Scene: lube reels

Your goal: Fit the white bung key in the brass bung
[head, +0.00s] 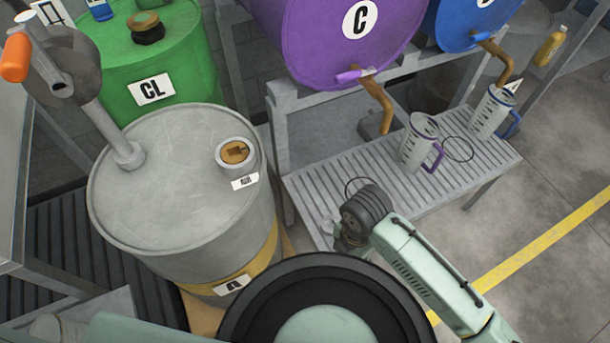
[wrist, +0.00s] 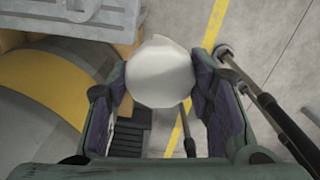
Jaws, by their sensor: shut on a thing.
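The brass bung (head: 235,152) sits in a light-coloured ring on top of the grey drum (head: 165,190), near the drum's right edge. A dark slot shows in the bung's face. My gripper (wrist: 160,82) is shut on a white rounded thing, which I take to be the white bung key (wrist: 158,70). Its far side is hidden, so I cannot make out the key's working end. In the head view my arm reaches in from the lower right and ends to the right of the drum, apart from the bung. The fingers and key are hidden there.
A hand pump (head: 75,65) with an orange grip stands on the drum's left side. A green drum (head: 185,50) is behind. A purple drum (head: 330,35) lies over a slatted bench (head: 345,165) with jugs (head: 418,145) at right. Floor is open further right.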

